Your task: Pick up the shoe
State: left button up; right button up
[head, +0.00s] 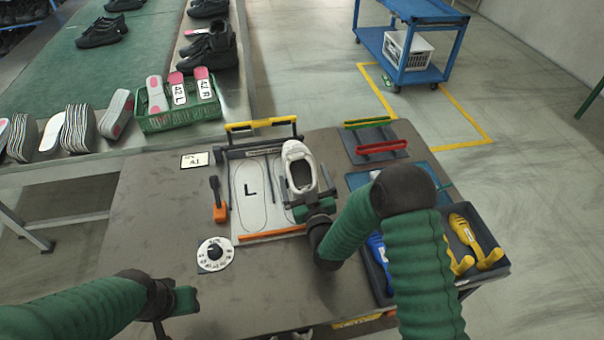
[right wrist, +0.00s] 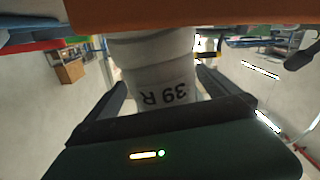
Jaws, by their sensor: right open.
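A white shoe (head: 297,165) stands on the right half of the outlined board (head: 249,212) on the table, its dark opening facing up. In the right wrist view the pale shoe heel (right wrist: 155,62), marked "39 R" upside down, is between the two dark fingers of my right gripper (right wrist: 163,90). The jaws are open, with the heel between them; contact cannot be told. In the head view my right gripper (head: 314,207) is at the near end of the shoe and hides part of it. My left gripper (head: 183,302) is low over the near left table, away from the shoe; its jaws are unclear.
An orange-handled tool (head: 219,203) and a white dial (head: 214,254) lie left of the board. A yellow-topped bar (head: 260,124) spans its far edge. A tray with yellow tools (head: 478,240) is at right. A green crate (head: 180,117) holds labelled soles on the bench.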

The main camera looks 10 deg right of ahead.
jog(key=shift+a, duration=0.2)
jog(key=shift+r, duration=0.1)
jog(key=shift+c, duration=0.8)
jog(key=c, duration=1.9)
